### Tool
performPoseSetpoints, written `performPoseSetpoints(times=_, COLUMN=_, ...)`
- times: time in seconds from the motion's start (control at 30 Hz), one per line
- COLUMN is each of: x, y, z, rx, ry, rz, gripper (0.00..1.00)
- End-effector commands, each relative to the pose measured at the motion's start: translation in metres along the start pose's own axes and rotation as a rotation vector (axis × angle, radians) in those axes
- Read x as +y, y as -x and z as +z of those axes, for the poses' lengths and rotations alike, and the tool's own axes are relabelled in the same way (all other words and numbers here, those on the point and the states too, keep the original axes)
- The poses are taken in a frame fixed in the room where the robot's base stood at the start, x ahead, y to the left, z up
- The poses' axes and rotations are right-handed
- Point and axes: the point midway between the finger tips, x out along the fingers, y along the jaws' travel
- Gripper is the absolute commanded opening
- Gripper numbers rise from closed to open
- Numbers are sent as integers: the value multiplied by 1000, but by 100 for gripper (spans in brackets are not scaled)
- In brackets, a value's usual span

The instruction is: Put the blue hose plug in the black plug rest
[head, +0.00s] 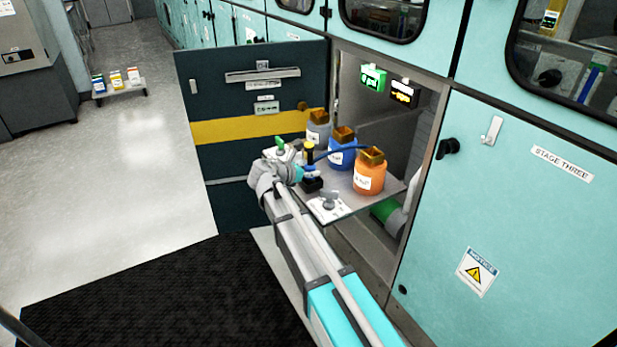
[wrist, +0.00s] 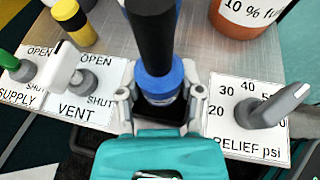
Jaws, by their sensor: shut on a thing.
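The blue hose plug (wrist: 160,86) has a blue collar and a thick black upper part in the wrist view. My gripper (wrist: 160,100) is shut on the blue collar, one finger on each side. The black plug rest (wrist: 185,128) shows as a dark block directly below and around the plug's lower end, partly hidden by my gripper. I cannot tell how far the plug's tip is inside it. In the head view, my gripper (head: 297,173) is at the shelf's left part, with the blue plug (head: 309,171) just above the black rest (head: 312,185).
The metal shelf (head: 345,200) carries grey, blue (head: 342,155) and orange (head: 369,175) bottles. A yellow post with a black band (wrist: 72,20) stands behind left. Supply and vent valves (wrist: 62,68) are left; the relief knob (wrist: 268,108) is right. An open dark door (head: 250,160) stands left.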

Motion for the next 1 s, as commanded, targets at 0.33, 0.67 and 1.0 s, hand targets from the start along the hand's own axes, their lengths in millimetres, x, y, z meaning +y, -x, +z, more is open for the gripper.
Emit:
performPoseSetpoints(times=0.33, x=0, y=-2, z=-3, rx=-1, ry=0, rz=0, gripper=0)
performPoseSetpoints(times=0.67, x=0, y=-3, z=-6, rx=0, ry=0, rz=0, gripper=63)
performPoseSetpoints(times=1.0, x=0, y=-3, z=-6, rx=0, ry=0, rz=0, gripper=83)
